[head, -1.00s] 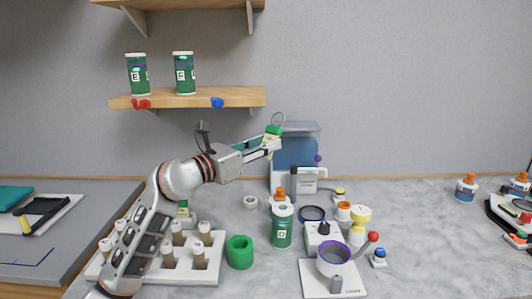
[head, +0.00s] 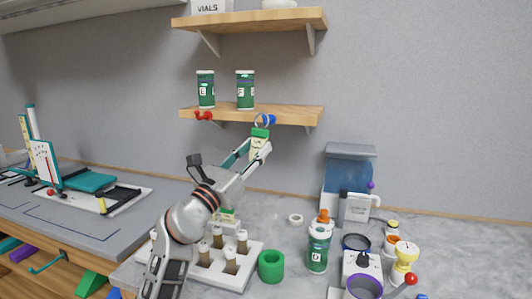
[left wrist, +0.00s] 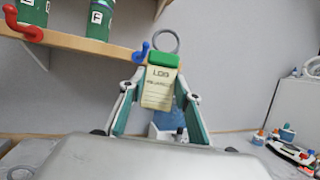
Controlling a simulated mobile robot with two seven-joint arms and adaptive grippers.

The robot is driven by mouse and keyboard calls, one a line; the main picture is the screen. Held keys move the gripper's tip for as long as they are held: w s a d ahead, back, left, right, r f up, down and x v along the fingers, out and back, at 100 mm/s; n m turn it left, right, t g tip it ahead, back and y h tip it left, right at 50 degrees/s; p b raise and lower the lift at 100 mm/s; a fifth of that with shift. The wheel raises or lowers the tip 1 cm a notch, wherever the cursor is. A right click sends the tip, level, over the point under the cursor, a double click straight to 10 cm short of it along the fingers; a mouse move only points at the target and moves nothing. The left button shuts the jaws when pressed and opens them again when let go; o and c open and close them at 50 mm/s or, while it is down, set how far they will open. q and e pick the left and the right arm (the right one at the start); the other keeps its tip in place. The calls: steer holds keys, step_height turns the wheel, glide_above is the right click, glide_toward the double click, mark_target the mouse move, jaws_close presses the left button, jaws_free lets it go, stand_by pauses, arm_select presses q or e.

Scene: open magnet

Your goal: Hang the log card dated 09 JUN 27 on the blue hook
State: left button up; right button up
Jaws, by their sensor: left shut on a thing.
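My left gripper (head: 257,148) is shut on a log card (head: 258,152), a cream tag with a green top and a metal ring. The left wrist view shows the card (left wrist: 160,88) upright between the fingers, with "LOG" legible and the date too blurred to read. The ring (left wrist: 166,42) stands above the green top. The blue hook (head: 270,119) is on the front edge of the lower shelf. In the left wrist view the blue hook (left wrist: 141,53) appears just left of the ring; whether they touch I cannot tell. My right gripper is out of view.
The lower shelf (head: 290,116) bears two green jars and has a red hook (head: 203,115) to the left. Below stand a white rack (head: 210,270) with vials, a green ring (head: 271,266), a green bottle (head: 318,250) and a blue container (head: 348,170).

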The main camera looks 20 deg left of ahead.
arm_select(q)
steer(key=shift+s+a+n+t+y, duration=0.35)
steer(key=shift+a+y, duration=0.15)
steer(key=shift+a, duration=0.2)
steer(key=shift+w+f+b, duration=0.15)
steer(key=shift+w+b, duration=0.5)
steer(key=shift+w, duration=0.15)
steer(key=shift+w+f+b, duration=0.1)
steer(key=shift+w+b, duration=0.55)
steer(key=shift+w, duration=0.15)
steer(key=shift+w+f+b, duration=0.2)
steer(key=shift+w+b, duration=0.85)
steer(key=shift+w, duration=0.35)
steer(key=shift+w+b, duration=0.55)
steer(key=shift+w, duration=0.1)
steer(key=w+f, duration=0.1)
steer(key=w+f+b, duration=0.1)
steer(key=w, duration=0.1)
steer(key=shift+w+d+b, duration=0.1)
steer(key=shift+b, duration=0.2)
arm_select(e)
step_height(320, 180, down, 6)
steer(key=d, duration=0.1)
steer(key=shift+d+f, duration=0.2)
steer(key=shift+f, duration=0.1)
